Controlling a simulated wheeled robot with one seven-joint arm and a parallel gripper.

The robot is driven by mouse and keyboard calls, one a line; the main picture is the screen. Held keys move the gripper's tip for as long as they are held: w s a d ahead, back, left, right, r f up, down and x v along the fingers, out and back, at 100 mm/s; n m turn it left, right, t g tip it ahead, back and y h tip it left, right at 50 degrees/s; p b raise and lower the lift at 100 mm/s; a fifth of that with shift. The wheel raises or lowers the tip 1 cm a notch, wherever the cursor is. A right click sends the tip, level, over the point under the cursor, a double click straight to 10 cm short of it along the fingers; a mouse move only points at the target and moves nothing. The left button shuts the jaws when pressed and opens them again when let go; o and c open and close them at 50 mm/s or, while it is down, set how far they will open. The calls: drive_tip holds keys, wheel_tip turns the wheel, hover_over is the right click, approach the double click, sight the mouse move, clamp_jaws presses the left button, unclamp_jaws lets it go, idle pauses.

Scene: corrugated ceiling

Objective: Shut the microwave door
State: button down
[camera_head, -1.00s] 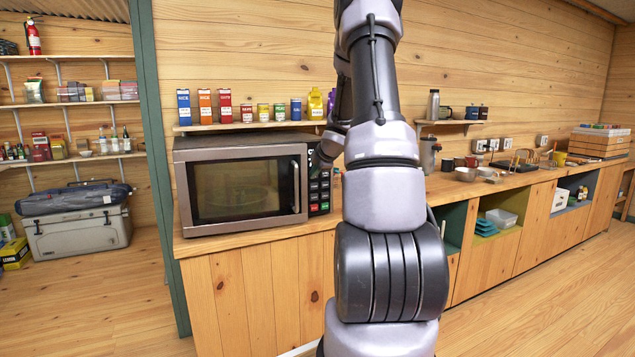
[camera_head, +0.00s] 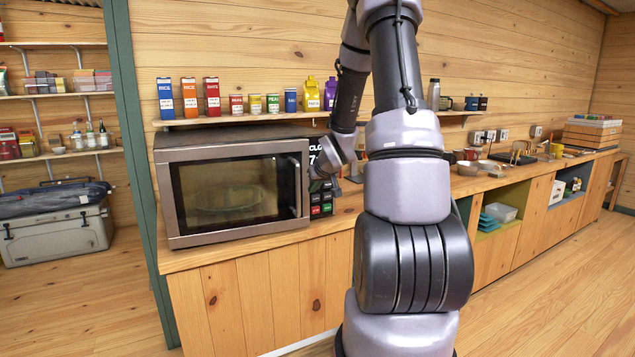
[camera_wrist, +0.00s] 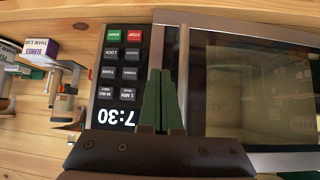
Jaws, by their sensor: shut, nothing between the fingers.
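The microwave (camera_head: 225,141) stands on the wooden counter with its dark-windowed door (camera_head: 230,190) facing me. The door lies close to the body; I cannot tell whether it is fully flush. Its upright metal handle (camera_head: 295,186) is at the right edge. My gripper (camera_head: 322,172) is in front of the control panel, just right of the handle, partly hidden by its own wrist. In the wrist view, my gripper's green fingers (camera_wrist: 161,100) are together and empty, between the button panel (camera_wrist: 118,75) and the door (camera_wrist: 255,100). Contact with the door is not clear.
A shelf (camera_head: 240,117) with several cartons and cans runs above the microwave. The wooden counter (camera_head: 345,205) continues right, with bowls and cups further along. A green post (camera_head: 135,170) stands at the left. Open floor (camera_head: 75,310) lies at the lower left.

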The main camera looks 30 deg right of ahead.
sight(304, 192)
drive_tip(key=w, duration=0.2)
drive_tip(key=w+f, duration=0.1)
drive_tip(key=w, duration=0.1)
drive_tip(key=w+f, duration=0.1)
drive_tip(key=shift+w+d, duration=0.2)
drive_tip(key=shift+w, duration=0.45)
